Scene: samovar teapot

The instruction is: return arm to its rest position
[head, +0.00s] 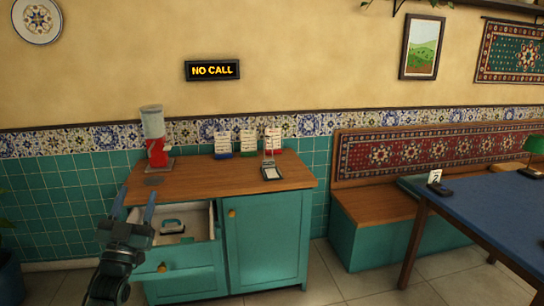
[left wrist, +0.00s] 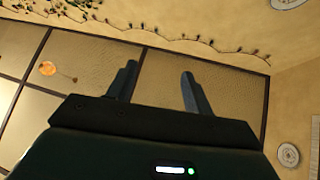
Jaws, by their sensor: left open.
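My left gripper (head: 136,203) is raised in front of the left end of the teal cabinet (head: 265,245). Its two fingers point up and stand apart, with nothing between them. The left wrist view also shows the open gripper (left wrist: 159,76), with panelled ceiling and a yellow wall beyond it. My left arm comes in at the lower left of the head view. My right arm and gripper are not in view.
An open drawer (head: 180,257) holding a green-and-white item (head: 173,226) is close to my left gripper. A red-and-grey dispenser (head: 156,140), upright cards (head: 248,142) and a small device (head: 271,172) stand on the wooden top. A blue table (head: 490,215) and bench (head: 375,207) are right.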

